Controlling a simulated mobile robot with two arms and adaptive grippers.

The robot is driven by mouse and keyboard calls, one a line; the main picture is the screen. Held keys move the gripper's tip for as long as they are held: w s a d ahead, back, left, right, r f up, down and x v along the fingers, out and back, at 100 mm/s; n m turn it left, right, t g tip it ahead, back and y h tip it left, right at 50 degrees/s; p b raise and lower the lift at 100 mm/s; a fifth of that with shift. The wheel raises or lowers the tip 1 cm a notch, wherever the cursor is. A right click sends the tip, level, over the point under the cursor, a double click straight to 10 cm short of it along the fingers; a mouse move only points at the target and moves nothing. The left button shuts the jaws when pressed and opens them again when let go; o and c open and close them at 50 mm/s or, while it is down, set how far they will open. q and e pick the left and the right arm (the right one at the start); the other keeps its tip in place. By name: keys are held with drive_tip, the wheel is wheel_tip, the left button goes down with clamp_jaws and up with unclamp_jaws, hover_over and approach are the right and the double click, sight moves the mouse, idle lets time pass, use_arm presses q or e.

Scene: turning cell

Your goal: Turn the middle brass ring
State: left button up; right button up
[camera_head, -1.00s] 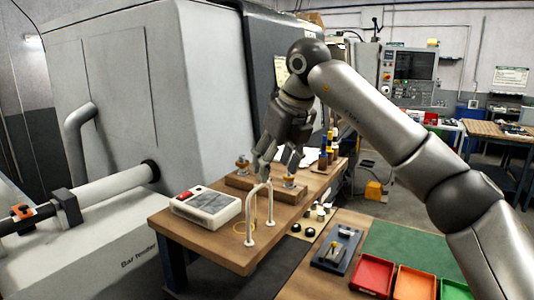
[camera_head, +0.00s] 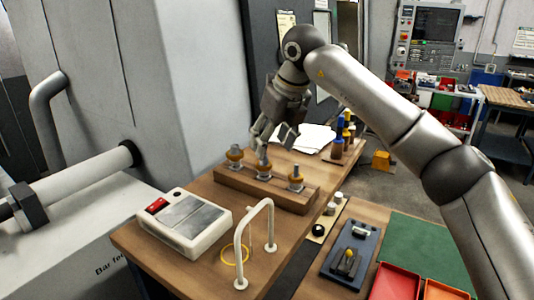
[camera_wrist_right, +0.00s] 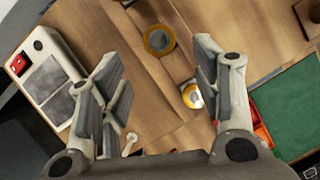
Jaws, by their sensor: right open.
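A wooden block (camera_head: 229,179) on the bench carries a row of three posts with brass rings. The middle brass ring (camera_head: 263,169) sits between the left ring (camera_head: 235,154) and the right ring (camera_head: 296,179). My right gripper (camera_head: 273,131) is open and empty, its fingers pointing down. In the head view its fingertips show just above and behind the middle ring, apart from it. The right wrist view shows two rings, one ahead (camera_wrist_right: 159,40) and one nearer the right finger (camera_wrist_right: 192,96); I cannot tell which ring each is. My left gripper is not in view.
A white box with a red button (camera_head: 183,222) and a white arch-shaped handle (camera_head: 240,250) stand in front of the block. A blue tray (camera_head: 349,257) and a green mat (camera_head: 430,250) are at right.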

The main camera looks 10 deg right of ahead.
sight(266, 160)
drive_tip(key=p+x, duration=0.1)
drive_tip(key=x, duration=0.4)
drive_tip(key=shift+w+a+f+p, duration=0.1)
drive_tip(key=shift+w+f+p, duration=0.1)
drive_tip(key=shift+w+p, duration=0.1)
drive_tip(key=shift+f, duration=0.35)
drive_tip(key=shift+c, duration=0.2)
drive_tip(key=c, duration=1)
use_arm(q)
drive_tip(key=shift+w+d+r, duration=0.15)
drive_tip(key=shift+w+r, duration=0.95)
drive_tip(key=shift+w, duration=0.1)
